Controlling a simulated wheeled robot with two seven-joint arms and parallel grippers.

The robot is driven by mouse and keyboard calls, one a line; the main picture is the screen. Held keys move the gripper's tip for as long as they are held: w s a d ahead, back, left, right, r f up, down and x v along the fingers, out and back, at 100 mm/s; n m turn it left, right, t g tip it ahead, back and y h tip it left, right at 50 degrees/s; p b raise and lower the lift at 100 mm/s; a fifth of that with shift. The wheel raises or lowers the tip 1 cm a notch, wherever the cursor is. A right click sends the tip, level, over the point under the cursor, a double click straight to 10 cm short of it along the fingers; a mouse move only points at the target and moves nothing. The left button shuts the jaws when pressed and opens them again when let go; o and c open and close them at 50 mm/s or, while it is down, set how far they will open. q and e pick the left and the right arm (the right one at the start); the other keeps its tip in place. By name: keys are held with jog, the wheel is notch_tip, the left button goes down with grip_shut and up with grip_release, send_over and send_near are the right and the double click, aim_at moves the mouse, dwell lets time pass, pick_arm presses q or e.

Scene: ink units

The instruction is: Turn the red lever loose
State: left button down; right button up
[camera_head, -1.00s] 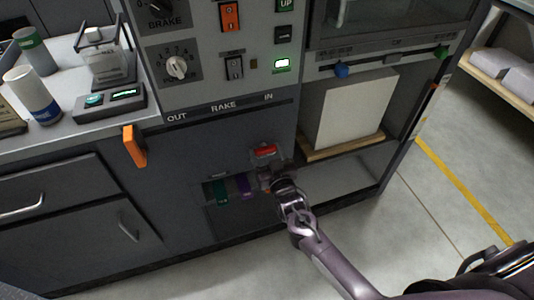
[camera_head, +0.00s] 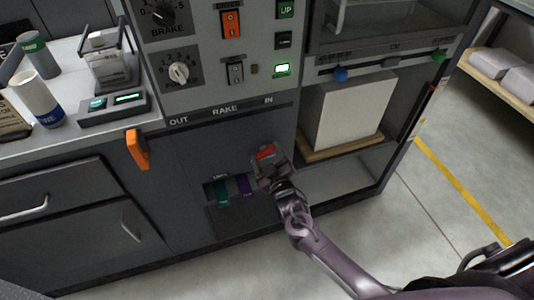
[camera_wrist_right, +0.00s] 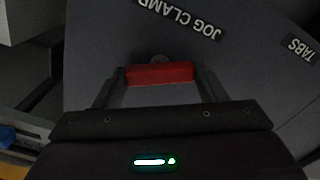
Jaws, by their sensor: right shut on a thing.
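The red lever (camera_head: 265,152) is on the dark front panel of the machine, below the word IN. My right gripper (camera_head: 267,160) reaches up to it from below and partly covers it in the head view. In the right wrist view the red lever (camera_wrist_right: 160,73) lies between the two fingers of my right gripper (camera_wrist_right: 161,80), one at each end of it. The gripper is shut on the lever. The label JOG CLAMP (camera_wrist_right: 178,15) is just beyond the lever. My left gripper is not in view.
A green tab (camera_head: 221,192) and a purple tab (camera_head: 244,184) sit just left of my right gripper. An orange handle (camera_head: 137,149) sticks out further left. A paper stack (camera_head: 345,112) stands in the open bay at right. The floor in front is clear.

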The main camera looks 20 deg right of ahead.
jog(key=shift+r+n, duration=0.1)
jog(key=shift+n, duration=0.9)
jog(key=n+p, duration=0.1)
jog(key=n, duration=0.1)
jog(key=shift+n, duration=0.4)
jog(key=shift+n+p, duration=0.35)
jog(key=shift+n, duration=1.45)
jog(key=shift+n+p, duration=0.45)
jog(key=shift+n, duration=0.65)
jog(key=shift+f+n, duration=0.2)
jog(key=shift+n, duration=0.5)
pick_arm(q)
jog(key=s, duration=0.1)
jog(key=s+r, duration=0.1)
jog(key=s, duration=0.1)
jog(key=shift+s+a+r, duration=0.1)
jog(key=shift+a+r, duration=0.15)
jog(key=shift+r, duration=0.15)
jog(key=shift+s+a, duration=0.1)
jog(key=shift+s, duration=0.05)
pick_arm(e)
jog(key=shift+n, duration=0.3)
jog(key=o, duration=1)
